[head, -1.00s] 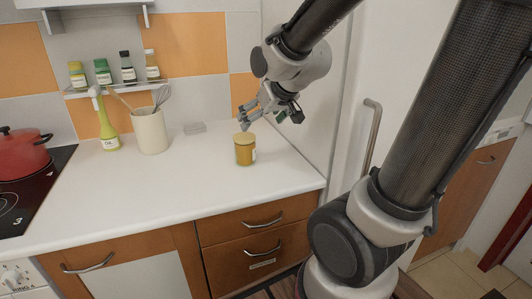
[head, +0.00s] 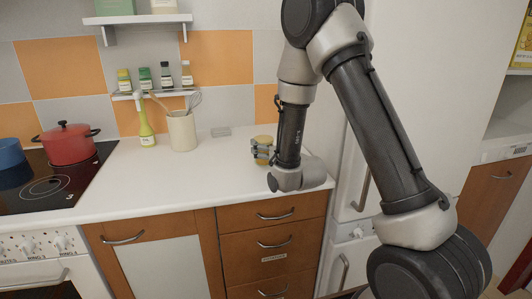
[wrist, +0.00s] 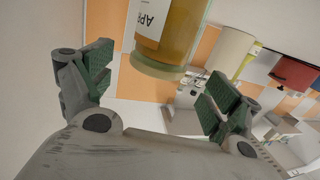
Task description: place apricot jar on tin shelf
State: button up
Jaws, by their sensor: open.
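The apricot jar (head: 265,141) stands on the white counter, partly hidden by my gripper (head: 261,152) and arm. In the wrist view the amber jar (wrist: 178,35) has a white label reading "AP". My gripper (wrist: 157,72) is open, its green-padded fingers spread on either side of the jar's near end. No grip on it shows. I cannot tell for sure that this is the tin shelf.
A lower rack (head: 152,93) holds several spice jars. A red pot (head: 68,144) sits on the hob. The front counter is clear.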

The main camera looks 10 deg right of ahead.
aim_at(263, 138)
jog(key=x, duration=0.5)
jog(key=shift+d, duration=0.15)
jog(key=shift+c, duration=0.2)
jog(key=shift+r, duration=0.1)
jog(key=c, duration=1.5)
